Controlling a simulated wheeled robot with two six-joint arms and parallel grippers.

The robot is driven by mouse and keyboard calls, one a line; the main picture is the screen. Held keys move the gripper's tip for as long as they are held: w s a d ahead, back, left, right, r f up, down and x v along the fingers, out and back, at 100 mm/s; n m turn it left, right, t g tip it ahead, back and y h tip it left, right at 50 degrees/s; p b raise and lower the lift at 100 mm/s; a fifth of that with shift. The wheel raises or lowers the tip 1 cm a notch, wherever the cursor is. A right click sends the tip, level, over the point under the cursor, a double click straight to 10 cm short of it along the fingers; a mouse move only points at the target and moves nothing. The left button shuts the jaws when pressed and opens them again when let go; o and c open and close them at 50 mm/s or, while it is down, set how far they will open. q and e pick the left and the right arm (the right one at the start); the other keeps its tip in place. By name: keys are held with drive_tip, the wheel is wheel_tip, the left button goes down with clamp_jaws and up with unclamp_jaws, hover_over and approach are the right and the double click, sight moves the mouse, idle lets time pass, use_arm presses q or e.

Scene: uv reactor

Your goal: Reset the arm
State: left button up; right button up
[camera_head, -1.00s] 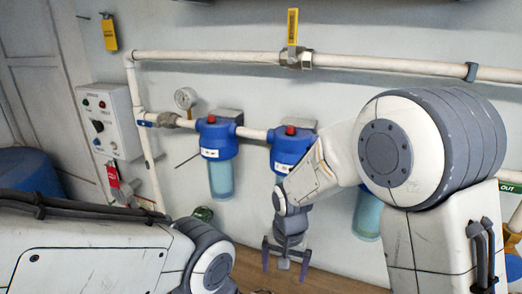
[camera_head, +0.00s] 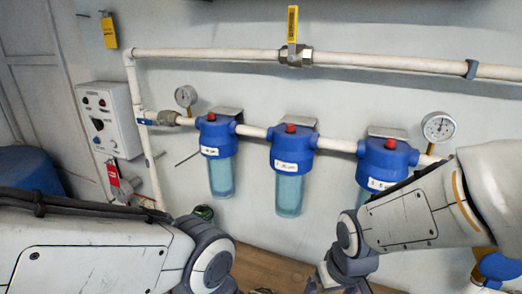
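My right arm comes in from the right and is folded low, in front of the right part of the wall. Its wrist hangs near the bottom edge, and the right gripper (camera_head: 322,280) shows only in part there, cut off by the frame. I cannot tell whether its fingers are apart. My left arm lies across the lower left, with its wrist joint near the bottom edge. The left gripper is out of the frame.
Three blue filter housings (camera_head: 292,150) hang from a white pipe (camera_head: 250,131). A yellow-handled valve (camera_head: 294,56) sits on the upper pipe. A control box (camera_head: 108,118) with a red tag (camera_head: 113,176) is at left. A gauge (camera_head: 438,127) is at right. A brown surface (camera_head: 262,268) lies below.

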drive_tip(key=s+a+r+n+g, duration=0.2)
drive_tip(key=s+a+n, duration=0.3)
drive_tip(key=s+a, duration=0.3)
drive_tip(key=s+r, duration=0.1)
drive_tip(key=s, duration=0.2)
drive_tip(key=shift+s+a+r, duration=0.15)
drive_tip(key=shift+a+r, duration=0.2)
drive_tip(key=shift+a, duration=0.05)
idle(0.3)
